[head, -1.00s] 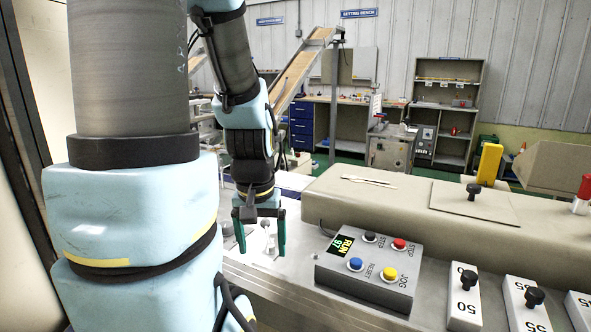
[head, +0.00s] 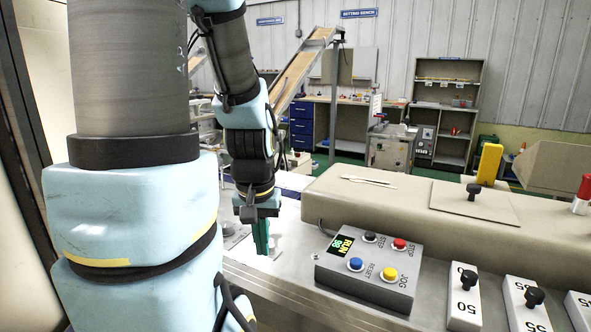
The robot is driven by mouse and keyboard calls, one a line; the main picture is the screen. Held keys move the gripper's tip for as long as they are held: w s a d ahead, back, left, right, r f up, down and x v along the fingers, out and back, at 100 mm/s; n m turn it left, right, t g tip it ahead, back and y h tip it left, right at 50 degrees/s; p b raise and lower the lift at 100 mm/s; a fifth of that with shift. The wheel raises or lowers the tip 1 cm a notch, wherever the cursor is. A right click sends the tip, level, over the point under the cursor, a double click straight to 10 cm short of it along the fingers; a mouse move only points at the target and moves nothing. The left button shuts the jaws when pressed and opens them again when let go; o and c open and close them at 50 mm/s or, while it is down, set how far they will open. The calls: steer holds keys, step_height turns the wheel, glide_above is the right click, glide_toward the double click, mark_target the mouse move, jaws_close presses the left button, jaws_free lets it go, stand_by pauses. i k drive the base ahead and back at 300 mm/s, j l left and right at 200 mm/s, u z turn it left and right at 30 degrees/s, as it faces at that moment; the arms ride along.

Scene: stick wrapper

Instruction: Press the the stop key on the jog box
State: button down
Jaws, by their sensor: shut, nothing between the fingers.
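The jog box (head: 336,278) is a grey box on the machine's metal top, right of my gripper. Its display (head: 341,245) reads RUN with a number below that looks like 98. The red stop key (head: 399,243) is at its upper right, beside the label STOP. A black key (head: 370,236) labelled STEP, a blue key (head: 355,264) by RESET and a yellow key (head: 390,274) by JOG are also on it. My gripper (head: 262,250) points down, shut and empty, left of the box and apart from it.
A long beige housing (head: 380,205) runs behind the box. Numbered white blocks with black knobs (head: 466,296) stand to the right. A yellow upright piece (head: 489,164) and a red-topped knob (head: 584,187) are further right. The metal surface left of the box is partly clear.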

mark_target(398, 243)
steer(key=k+l+u, duration=1.05)
steer(key=k, duration=0.15)
